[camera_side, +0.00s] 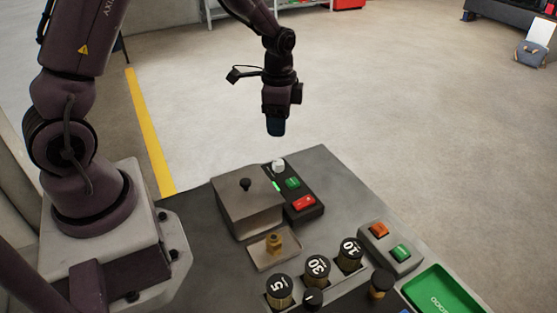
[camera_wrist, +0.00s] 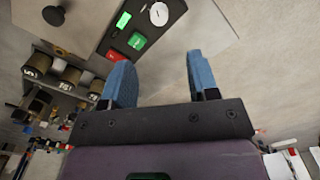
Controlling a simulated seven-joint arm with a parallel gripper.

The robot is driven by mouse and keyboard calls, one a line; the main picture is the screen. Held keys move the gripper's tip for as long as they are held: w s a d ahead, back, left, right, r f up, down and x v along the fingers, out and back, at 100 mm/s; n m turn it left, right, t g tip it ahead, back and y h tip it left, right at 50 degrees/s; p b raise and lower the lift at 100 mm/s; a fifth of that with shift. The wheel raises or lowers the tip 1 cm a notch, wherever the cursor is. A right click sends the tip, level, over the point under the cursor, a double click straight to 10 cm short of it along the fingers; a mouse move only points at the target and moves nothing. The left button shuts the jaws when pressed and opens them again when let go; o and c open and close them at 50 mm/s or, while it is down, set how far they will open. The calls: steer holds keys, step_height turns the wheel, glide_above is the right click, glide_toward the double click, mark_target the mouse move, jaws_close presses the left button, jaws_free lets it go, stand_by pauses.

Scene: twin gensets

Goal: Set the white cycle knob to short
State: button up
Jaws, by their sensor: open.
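The white cycle knob (camera_side: 278,166) sits at the far end of a dark control panel on the grey bench, beside a green button (camera_side: 292,183) and a red button (camera_side: 304,202). In the wrist view the knob (camera_wrist: 159,13) is a round white dial with a dark mark on its face; the setting labels are too small to read. My gripper (camera_side: 275,128) hangs above the panel, pointing down, apart from the knob. In the wrist view its blue fingers (camera_wrist: 160,75) are spread with nothing between them.
A grey box with a black knob (camera_side: 246,185) stands left of the panel. A brass piece (camera_side: 273,242) sits on a small tray in front. Several black-topped weights marked 5, 30 and 10 (camera_side: 317,268), an orange-and-green button box (camera_side: 390,246) and a green tray (camera_side: 440,292) are nearer.

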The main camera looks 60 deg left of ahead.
mark_target(278, 162)
step_height(278, 162, down, 12)
steer(key=shift+r, duration=0.1)
stand_by(0.4)
steer(key=c, duration=0.9)
